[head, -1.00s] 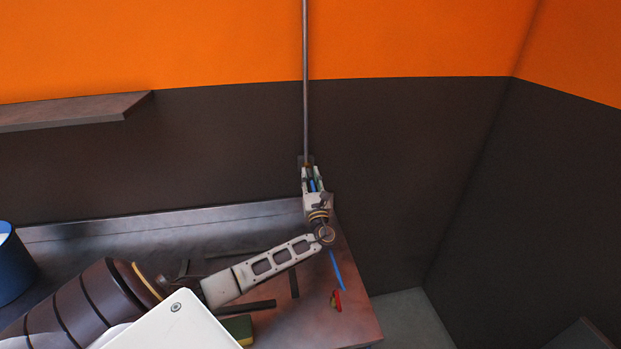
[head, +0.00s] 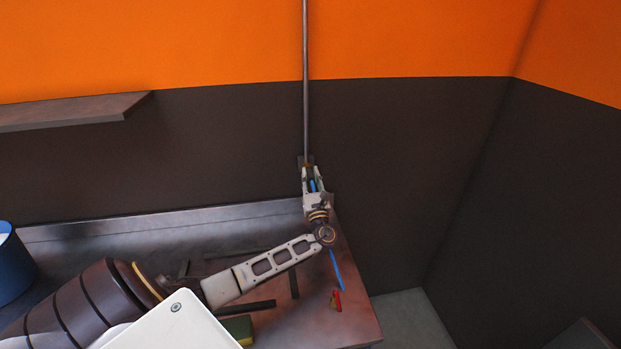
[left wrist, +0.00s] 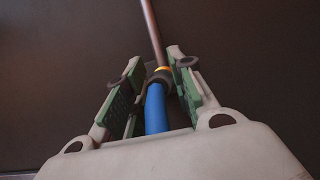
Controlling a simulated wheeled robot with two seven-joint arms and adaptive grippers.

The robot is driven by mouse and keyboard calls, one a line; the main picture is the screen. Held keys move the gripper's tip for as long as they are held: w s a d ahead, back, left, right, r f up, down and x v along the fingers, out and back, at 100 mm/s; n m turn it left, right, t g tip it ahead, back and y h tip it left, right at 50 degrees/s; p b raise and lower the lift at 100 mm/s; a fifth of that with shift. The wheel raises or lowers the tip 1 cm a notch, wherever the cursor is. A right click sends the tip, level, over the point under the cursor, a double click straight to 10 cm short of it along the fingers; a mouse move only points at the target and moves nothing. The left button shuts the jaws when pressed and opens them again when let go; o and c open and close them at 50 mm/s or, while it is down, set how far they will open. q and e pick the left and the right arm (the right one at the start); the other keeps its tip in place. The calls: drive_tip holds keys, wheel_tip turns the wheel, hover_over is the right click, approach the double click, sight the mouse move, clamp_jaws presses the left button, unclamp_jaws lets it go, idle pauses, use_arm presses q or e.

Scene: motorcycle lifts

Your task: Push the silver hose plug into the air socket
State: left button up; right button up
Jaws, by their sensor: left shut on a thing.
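My left gripper (head: 313,178) is at the wall, at the lower end of a vertical pipe, with its fingers pointing up toward it. In the left wrist view the fingers (left wrist: 158,85) stand either side of the blue hose's end (left wrist: 155,108), shut on the hose plug. The plug's silver surface cannot be made out; fingers and hose cover it. A dark collar with an orange-yellow ring (left wrist: 163,69), apparently the air socket, sits right at the hose end, in line with the pipe. Whether the plug is seated inside cannot be told. My right gripper is not in view.
The pipe (head: 306,100) runs up the wall. A metal bench (head: 345,265) lies below, with a small red piece (head: 337,300), a green-yellow block (head: 238,328) and dark bars (head: 294,283). A blue container (head: 12,265) stands at left. A shelf (head: 75,111) juts from the wall.

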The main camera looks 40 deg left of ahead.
use_arm(q)
drive_tip(key=shift+w+a+b, duration=0.3)
drive_tip(key=shift+w+a, duration=0.1)
idle(0.9)
drive_tip(key=o, duration=1)
drive_tip(key=shift+o, duration=0.2)
drive_tip(key=v, duration=1.2)
drive_tip(key=shift+f, duration=0.1)
